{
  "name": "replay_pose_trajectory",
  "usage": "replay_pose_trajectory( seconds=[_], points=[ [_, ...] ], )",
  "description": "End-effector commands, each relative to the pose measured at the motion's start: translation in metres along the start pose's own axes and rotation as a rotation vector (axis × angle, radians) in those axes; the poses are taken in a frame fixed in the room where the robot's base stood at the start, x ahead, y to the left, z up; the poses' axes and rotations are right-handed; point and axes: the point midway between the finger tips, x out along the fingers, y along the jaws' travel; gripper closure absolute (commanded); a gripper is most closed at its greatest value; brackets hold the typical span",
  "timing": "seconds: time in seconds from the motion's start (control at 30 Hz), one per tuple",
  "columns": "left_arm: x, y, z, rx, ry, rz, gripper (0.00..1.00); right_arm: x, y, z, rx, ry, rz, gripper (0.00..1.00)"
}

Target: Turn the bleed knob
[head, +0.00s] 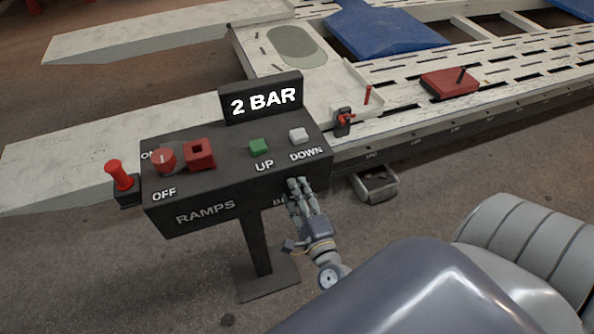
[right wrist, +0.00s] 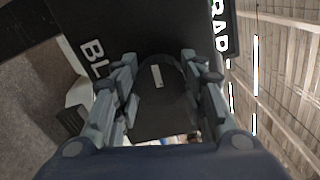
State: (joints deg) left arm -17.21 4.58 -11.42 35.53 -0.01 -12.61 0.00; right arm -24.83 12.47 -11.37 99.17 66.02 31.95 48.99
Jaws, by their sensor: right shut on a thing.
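The black bleed knob (right wrist: 160,84) is round with a pale mark on its face. In the right wrist view it sits between the fingers of my right gripper (right wrist: 165,82), which are closed around its sides. In the head view my right gripper (head: 297,186) is at the front face of the control box (head: 165,213), over the partly covered "BLEED" lettering. The knob is hidden behind the fingers there. My left gripper is in neither view.
A sign (head: 262,101) reads "2 BAR". Ramps lie behind.

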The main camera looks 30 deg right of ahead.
Motion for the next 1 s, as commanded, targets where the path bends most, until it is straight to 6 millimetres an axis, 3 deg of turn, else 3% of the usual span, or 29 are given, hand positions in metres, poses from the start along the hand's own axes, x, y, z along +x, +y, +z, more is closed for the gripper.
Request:
replay_pose_trajectory(
  seconds=[0.37,0.4,0.5,0.83,1.0],
  points=[
    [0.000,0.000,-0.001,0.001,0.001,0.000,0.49,0.002,-0.002,0.000,-0.004,0.001,-0.005,0.85],
    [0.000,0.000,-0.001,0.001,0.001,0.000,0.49,0.002,-0.002,0.000,-0.003,0.001,-0.006,0.57],
    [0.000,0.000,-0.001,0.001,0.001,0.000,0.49,0.001,-0.002,0.000,-0.003,0.001,-0.005,0.41],
    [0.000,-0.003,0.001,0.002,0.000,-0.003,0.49,-0.001,-0.001,0.000,-0.003,0.000,-0.001,0.41],
    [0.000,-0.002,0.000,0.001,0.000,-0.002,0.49,-0.018,0.000,0.000,-0.005,0.000,0.001,0.41]
  ],
)
